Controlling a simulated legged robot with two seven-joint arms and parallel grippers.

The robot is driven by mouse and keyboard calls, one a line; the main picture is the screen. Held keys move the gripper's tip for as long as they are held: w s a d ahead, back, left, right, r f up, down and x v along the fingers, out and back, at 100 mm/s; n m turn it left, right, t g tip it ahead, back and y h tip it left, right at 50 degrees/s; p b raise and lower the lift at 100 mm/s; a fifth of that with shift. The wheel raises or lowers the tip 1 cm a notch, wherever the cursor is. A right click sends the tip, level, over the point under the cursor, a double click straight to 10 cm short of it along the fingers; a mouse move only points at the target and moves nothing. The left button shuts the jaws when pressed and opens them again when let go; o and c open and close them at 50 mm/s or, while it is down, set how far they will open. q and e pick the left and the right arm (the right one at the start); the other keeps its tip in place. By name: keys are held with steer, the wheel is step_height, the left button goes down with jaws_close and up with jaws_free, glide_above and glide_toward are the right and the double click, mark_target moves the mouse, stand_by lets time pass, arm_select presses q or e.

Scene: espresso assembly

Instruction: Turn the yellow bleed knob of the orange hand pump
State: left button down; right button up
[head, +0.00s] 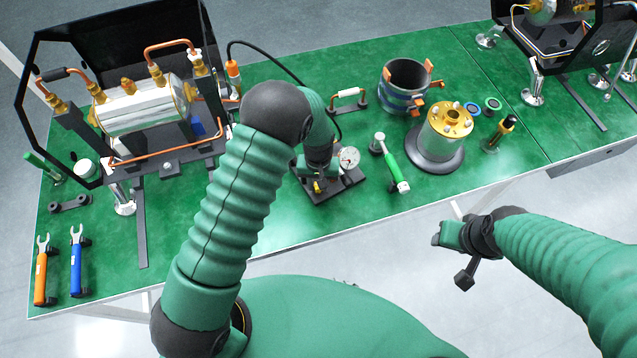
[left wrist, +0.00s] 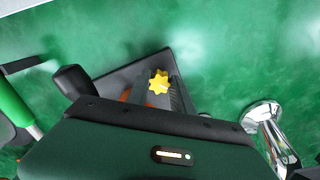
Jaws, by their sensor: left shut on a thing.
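The hand pump (head: 340,186) stands on the green table with a dark base plate and a round white gauge (head: 349,158). My left arm and hand cover most of its body. In the left wrist view its yellow star-shaped bleed knob (left wrist: 158,82) sits between the dark fingers of my left gripper (left wrist: 159,90), which is shut on it. Small orange patches of the pump show beside the fingers. In the head view my left gripper (head: 318,183) is low over the pump. My right gripper (head: 452,250) hangs beyond the table's front edge, away from the pump; its fingers are unclear.
A boiler in a black frame (head: 140,108) stands left. A green-handled tool (head: 390,162), a gold-topped cylinder (head: 445,130) and a clamped dark ring (head: 404,85) stand right of the pump. Orange and blue wrenches (head: 76,262) lie front left. The table between wrenches and pump is mostly clear.

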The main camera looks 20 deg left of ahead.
stand_by(0.9)
arm_select(q)
steer(key=c, duration=1.1)
jaws_free()
step_height(320, 180, up, 17)
steer(key=b, duration=0.1)
steer(key=shift+f, duration=0.15)
